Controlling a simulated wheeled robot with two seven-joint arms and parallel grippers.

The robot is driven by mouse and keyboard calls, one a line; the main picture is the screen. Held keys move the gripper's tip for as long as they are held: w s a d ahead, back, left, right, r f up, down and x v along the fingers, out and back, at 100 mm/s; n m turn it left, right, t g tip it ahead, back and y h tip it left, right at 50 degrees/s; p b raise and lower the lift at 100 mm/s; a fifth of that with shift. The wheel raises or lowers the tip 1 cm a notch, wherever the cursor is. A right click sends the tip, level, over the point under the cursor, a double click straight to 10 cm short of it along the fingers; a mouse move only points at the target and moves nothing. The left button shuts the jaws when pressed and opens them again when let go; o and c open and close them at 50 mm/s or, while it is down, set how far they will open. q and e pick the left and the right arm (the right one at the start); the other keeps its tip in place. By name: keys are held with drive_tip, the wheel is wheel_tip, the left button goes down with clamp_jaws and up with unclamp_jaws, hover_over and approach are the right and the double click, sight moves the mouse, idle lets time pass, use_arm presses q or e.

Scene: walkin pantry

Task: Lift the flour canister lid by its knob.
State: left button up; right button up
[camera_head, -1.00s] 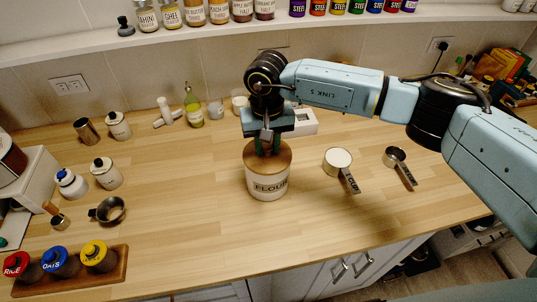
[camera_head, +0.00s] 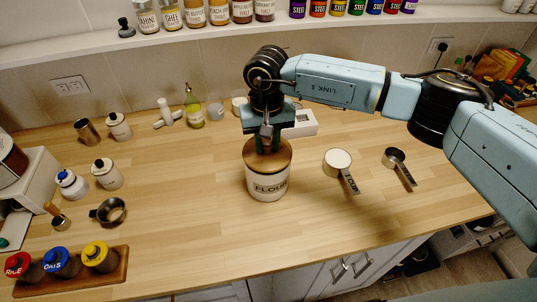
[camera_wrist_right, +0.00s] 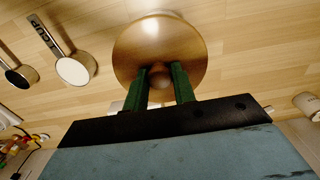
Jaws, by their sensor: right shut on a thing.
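The white flour canister (camera_head: 267,187) stands upright on the wooden counter in the head view, its label facing me. Its round wooden lid (camera_head: 268,156) is directly above the canister body; I cannot tell how large any gap between them is. My right gripper (camera_head: 266,148) comes down from above and is shut on the lid's knob. In the right wrist view, the green fingers sit on both sides of the round knob (camera_wrist_right: 160,86), with the lid (camera_wrist_right: 160,42) spread out beyond them. My left gripper is not in view.
A white-topped measuring cup (camera_head: 338,161) and a dark scoop (camera_head: 394,157) lie right of the canister. A small metal pitcher (camera_head: 111,211), white jars and a wooden jar rack (camera_head: 117,278) are at the left. The counter left of the canister is clear.

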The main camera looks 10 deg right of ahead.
drive_tip(key=shift+r+p, duration=0.3)
drive_tip(key=shift+r, duration=1.05)
